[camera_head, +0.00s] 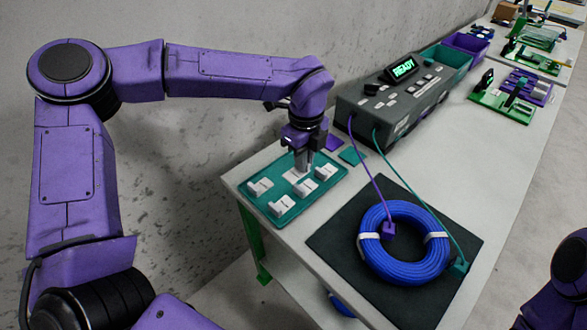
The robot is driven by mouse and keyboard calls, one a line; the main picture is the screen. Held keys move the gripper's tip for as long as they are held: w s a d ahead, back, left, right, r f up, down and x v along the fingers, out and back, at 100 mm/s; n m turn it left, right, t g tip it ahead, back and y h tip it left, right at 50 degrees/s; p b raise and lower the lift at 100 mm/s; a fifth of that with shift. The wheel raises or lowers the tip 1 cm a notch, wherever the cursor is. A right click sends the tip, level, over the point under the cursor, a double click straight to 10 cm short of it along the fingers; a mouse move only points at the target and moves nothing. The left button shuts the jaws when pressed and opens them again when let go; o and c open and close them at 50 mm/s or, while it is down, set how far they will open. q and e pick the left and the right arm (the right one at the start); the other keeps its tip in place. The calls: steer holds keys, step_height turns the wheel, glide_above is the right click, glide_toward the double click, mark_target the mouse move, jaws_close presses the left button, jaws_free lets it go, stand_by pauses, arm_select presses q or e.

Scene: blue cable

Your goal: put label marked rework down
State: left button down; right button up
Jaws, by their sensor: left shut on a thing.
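My left gripper (301,168) points down over a teal tray (259,205) at the table's left end. It is shut on a small white label (294,176), mostly hidden under the fingers. Several other white labels lie on the tray, one at its left (260,187), one at the front (281,205) and others at the right (308,185). The print on the labels is too small to read, so I cannot tell which is marked rework. My right gripper is out of view; only part of my right arm shows at the lower right.
A coiled blue cable (405,270) with two white ties lies on a dark mat (330,243). Purple and teal leads run from it to a grey tester (400,105) reading READY. Purple and teal bins and green fixtures (500,104) stand farther back.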

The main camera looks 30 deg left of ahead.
mark_target(293, 173)
arm_select(q)
steer(key=a+f, duration=0.1)
steer(key=f, duration=0.1)
steer(key=a+f, duration=0.1)
steer(key=f, duration=0.1)
steer(key=a+f, duration=0.1)
steer(key=f, duration=0.1)
steer(key=shift+w, duration=0.1)
steer(key=shift+f, duration=0.25)
steer(key=shift+d, duration=0.1)
steer(key=c, duration=1.6)
jaws_free()
steer(key=shift+f, duration=0.1)
steer(key=shift+c, duration=0.2)
steer(key=o, duration=0.4)
steer(key=shift+o, duration=0.2)
step_height(293, 173, up, 12)
steer(key=shift+r, duration=0.2)
